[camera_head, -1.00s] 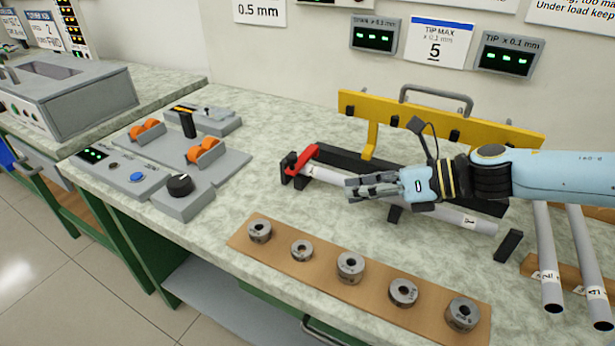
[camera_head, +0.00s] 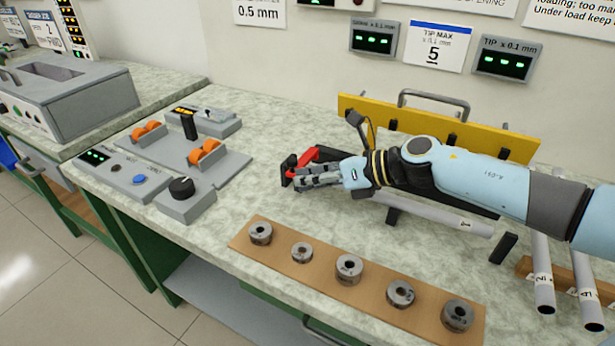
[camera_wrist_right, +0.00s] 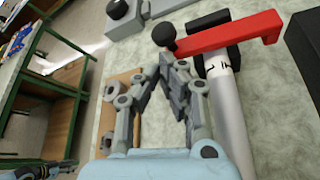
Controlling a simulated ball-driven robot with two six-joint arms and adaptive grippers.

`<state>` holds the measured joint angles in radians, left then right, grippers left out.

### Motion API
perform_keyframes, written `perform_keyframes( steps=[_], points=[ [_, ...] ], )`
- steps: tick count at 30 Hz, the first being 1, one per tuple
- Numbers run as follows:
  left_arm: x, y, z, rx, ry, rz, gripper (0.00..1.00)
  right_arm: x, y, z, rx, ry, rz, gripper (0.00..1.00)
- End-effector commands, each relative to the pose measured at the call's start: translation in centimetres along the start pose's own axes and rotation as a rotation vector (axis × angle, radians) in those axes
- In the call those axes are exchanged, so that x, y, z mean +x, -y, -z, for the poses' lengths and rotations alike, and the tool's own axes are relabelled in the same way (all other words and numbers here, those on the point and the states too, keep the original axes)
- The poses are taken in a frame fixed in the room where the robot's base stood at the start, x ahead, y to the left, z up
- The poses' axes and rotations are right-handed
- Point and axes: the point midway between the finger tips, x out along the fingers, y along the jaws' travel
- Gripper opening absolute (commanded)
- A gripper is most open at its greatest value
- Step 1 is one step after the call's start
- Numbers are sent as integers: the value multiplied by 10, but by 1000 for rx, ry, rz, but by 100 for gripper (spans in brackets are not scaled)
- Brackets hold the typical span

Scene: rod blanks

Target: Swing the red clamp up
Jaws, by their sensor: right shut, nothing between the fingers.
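The red clamp (camera_head: 309,155) sits at the left end of the black fixture, partly hidden behind my right gripper in the head view. In the right wrist view the red clamp (camera_wrist_right: 228,33) lies across the end of a grey rod (camera_wrist_right: 228,105), with a dark round knob (camera_wrist_right: 163,34) at its left end. My right gripper (camera_head: 298,180) is at the clamp, its fingers pointing left. In the wrist view the fingertips (camera_wrist_right: 172,60) are together and empty, just below the knob; I cannot tell whether they touch it.
A wooden board (camera_head: 325,278) with several metal rings lies in front of the fixture. A control panel (camera_head: 122,178) with a black dial (camera_head: 181,187) is at the left. A yellow plate (camera_head: 460,133) stands behind my arm. More rods (camera_head: 543,285) lie at the right.

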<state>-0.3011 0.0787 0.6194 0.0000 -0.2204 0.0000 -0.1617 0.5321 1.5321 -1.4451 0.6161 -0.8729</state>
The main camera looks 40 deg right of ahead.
Motion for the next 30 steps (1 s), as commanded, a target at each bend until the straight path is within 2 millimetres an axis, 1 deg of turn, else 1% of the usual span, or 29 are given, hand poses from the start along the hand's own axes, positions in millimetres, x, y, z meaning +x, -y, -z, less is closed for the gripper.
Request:
perform_keyframes(
  steps=[7, 30],
  points=[
    [0, 0, 0, 0, 0, 0, 40, -1, 0, 0, 6, 0, -3, 0],
    [1, 1, 1, 0, -2, 1, 40, -8, -1, -17, 144, 1, -70, 0]
  ],
)
